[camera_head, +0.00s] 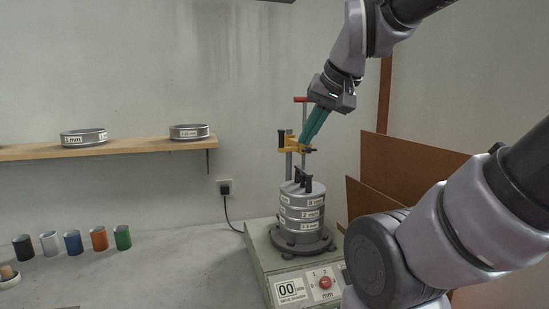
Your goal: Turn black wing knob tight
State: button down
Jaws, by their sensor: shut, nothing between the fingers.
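A sieve shaker stands on the bench with a stack of round metal sieves (302,214), labelled 8 mm, 2 mm and apparently 0.5 mm. A black wing-like knob (303,180) sits upright on top of the stack. Above it is a yellow clamp bar (290,149) with a black piece (282,139) at its left end and a dark tip at its right. I cannot tell which black part is the wing knob for certain. My gripper (304,141) has teal fingers that are shut and empty, pointing down-left at the yellow bar, above the stack. Whether they touch the bar is unclear.
A red handle (301,99) tops the rod behind my fingers. The shaker base (257,257) has a red dial (325,282). Several coloured cups (73,243) stand at left. A wooden shelf (120,148) holds two sieves. Brown panels (410,165) stand at right.

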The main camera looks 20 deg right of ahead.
aim_at(308, 149)
jog(key=k+j+z, duration=0.2)
jog(key=z, duration=0.2)
jog(key=k+j+z, duration=0.1)
jog(key=z, duration=0.25)
jog(key=k+z, duration=0.4)
jog(key=i+j, duration=0.05)
jog(key=i, duration=0.05)
